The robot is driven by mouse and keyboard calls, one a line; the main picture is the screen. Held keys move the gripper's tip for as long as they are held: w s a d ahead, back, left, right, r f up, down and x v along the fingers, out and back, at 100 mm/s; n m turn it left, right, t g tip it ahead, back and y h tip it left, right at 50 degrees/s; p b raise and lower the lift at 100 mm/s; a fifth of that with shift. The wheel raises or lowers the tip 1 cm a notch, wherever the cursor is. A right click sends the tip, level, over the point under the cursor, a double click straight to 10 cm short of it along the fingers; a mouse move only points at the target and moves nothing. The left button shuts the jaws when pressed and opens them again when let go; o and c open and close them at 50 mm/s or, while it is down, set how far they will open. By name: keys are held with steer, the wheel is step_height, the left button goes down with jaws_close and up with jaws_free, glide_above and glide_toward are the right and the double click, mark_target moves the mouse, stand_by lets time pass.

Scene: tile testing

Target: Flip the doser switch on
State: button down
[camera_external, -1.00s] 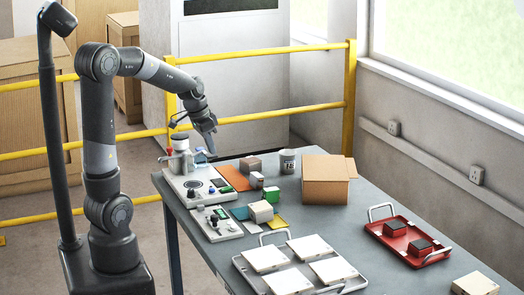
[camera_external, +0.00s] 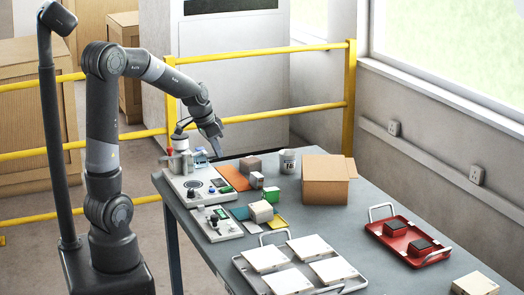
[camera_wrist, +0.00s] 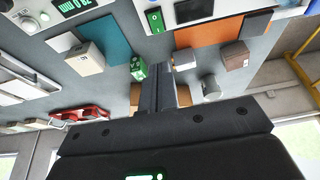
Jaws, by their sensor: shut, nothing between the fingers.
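The larger white device (camera_external: 180,184) stands at the table's far left edge. It carries a bottle-like part, a red part and dark controls.
A smaller white device (camera_external: 222,231) with a green display stands nearer. An orange mat (camera_external: 232,177), small boxes, a mug (camera_external: 287,161) and a cardboard box (camera_external: 325,183) lie to the right. A metal tray (camera_external: 247,272) and a red tray (camera_external: 411,256) are in front.

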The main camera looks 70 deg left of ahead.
mark_target(230, 187)
steer(key=x, duration=1.1)
steer(key=shift+s+f, duration=0.35)
steer(key=shift+f, duration=0.05)
steer(key=shift+w+f+g, duration=0.1)
steer(key=shift+f+g, duration=0.05)
steer(key=shift+g, duration=0.15)
steer(key=shift+s, duration=0.85)
